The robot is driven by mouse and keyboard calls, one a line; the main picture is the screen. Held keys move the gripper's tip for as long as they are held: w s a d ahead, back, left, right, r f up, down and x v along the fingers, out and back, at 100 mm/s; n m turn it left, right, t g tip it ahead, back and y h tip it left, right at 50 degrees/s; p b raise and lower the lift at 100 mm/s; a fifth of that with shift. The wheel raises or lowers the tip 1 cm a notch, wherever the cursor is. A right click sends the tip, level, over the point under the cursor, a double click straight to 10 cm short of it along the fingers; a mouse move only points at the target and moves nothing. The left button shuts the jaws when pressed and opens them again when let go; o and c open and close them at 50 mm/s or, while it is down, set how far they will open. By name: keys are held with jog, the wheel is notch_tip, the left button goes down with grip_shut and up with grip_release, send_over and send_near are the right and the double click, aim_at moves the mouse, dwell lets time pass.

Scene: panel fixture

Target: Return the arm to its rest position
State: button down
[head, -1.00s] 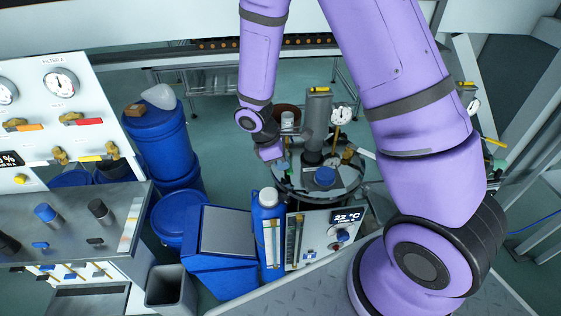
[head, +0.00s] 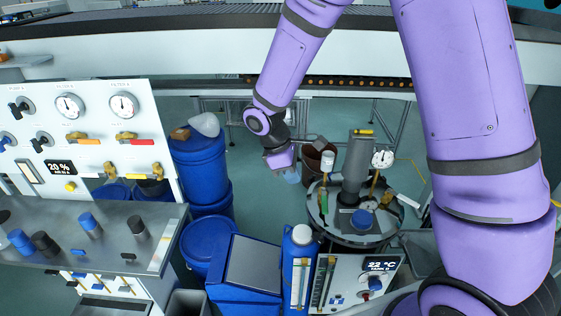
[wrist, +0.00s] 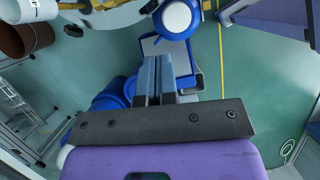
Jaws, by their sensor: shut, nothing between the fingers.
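My purple arm comes down from the top of the head view, and my gripper (head: 291,177) hangs at its end, left of the tank with the metal lid (head: 338,222). In the wrist view the two grey fingers of my gripper (wrist: 158,62) lie side by side, shut, with nothing seen between them. In the head view the fingers are small, and the gripper appears apart from the tank and the panel.
A valve panel (head: 88,103) with gauges stands at left above a metal console (head: 150,222). A conveyor (head: 180,48) crosses the back.

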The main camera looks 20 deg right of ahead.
jog(key=s+d+r+m+t+y, duration=0.1)
jog(key=s+d+r+m, duration=0.25)
jog(key=r, duration=0.45)
jog(key=s+d+r+m+t+y, duration=0.1)
jog(key=s+d+r+m+t, duration=0.15)
jog(key=s+r, duration=0.4)
jog(key=s+d+r+m+t+y, duration=0.1)
jog(key=s+d+r+m, duration=0.2)
jog(key=r, duration=0.6)
jog(key=s+d+r+m+t+y, duration=0.1)
jog(key=s+r+m+t, duration=0.1)
jog(key=s, duration=0.7)
jog(key=shift+d+r+m+t, duration=0.35)
jog(key=shift+r+m, duration=0.45)
jog(key=shift+m, duration=0.2)
